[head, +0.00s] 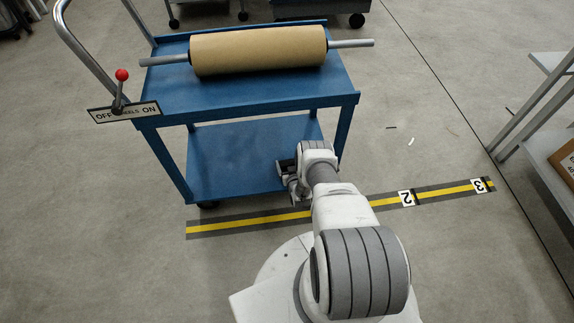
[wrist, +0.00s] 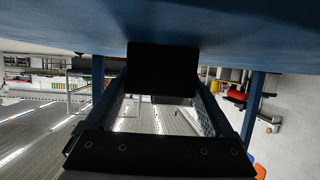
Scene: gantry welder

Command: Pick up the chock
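The chock (wrist: 162,68) looks like a plain black block in the wrist view, against the blue surface of the cart (head: 240,160). My gripper (wrist: 162,88) has its two fingers apart, one at each side of the block. They appear to meet its sides, so it looks shut on the chock. In the head view my gripper (head: 287,178) is low at the right part of the cart's lower shelf, with a dark shape beside it. My wrist hides much of this. I cannot tell whether the chock touches the shelf.
A brown roll (head: 258,50) on a metal bar lies across the cart's top shelf, above my gripper. A cart leg (head: 344,130) stands close to my wrist. A lever with a red knob (head: 122,75) is at the left. A yellow-black floor strip (head: 250,219) runs in front.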

